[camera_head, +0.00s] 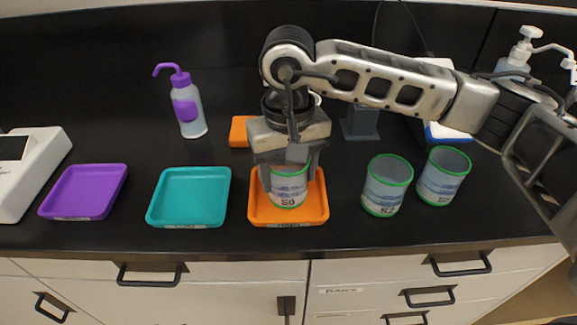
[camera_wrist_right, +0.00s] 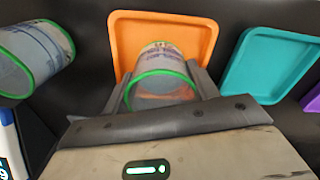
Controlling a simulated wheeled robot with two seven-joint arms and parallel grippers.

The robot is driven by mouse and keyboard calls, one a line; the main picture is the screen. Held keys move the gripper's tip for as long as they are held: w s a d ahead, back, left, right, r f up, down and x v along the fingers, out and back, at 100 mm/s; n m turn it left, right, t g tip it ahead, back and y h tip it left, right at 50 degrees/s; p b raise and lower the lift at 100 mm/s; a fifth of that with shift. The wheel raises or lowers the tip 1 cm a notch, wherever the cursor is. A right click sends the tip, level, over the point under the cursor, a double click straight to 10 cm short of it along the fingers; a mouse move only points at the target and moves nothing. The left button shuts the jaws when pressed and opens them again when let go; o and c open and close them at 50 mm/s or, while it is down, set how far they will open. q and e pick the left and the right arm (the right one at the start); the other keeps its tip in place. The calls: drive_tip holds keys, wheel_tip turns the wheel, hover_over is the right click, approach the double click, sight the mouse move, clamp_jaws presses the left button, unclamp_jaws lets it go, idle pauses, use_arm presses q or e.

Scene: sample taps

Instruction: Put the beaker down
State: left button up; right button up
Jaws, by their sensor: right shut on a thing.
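A clear beaker with green rims (camera_head: 289,188) is between the fingers of my right gripper (camera_head: 289,172), at the orange tray (camera_head: 308,214) in the head view. The right gripper is shut on it, one finger on each side. The beaker appears upright and over the tray; I cannot tell whether its base touches the tray floor. In the right wrist view the held beaker (camera_wrist_right: 161,75) shows between the fingers (camera_wrist_right: 163,90), with the orange tray (camera_wrist_right: 123,40) behind it. My left gripper is not in view.
Two other green-rimmed beakers (camera_head: 386,187) (camera_head: 442,176) stand to the right. A teal tray (camera_head: 188,219) and a purple tray (camera_head: 83,212) lie to the left. A purple-capped wash bottle (camera_head: 187,105) stands behind. The counter's front edge is close to the trays.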

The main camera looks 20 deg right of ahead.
drive_tip(key=shift+f, duration=0.15)
drive_tip(key=shift+f+b, duration=0.25)
drive_tip(key=shift+b, duration=0.2)
drive_tip(key=o, duration=1)
drive_tip(key=shift+r, duration=0.1)
drive_tip(key=shift+o, duration=0.2)
drive_tip(key=shift+r+p, duration=0.35)
drive_tip(key=shift+p, duration=0.1)
wheel_tip(320, 180, up, 12)
drive_tip(key=b, duration=0.1)
drive_tip(key=shift+f+b, duration=0.15)
drive_tip(key=shift+b, duration=0.2)
drive_tip(key=shift+s+f, duration=0.1)
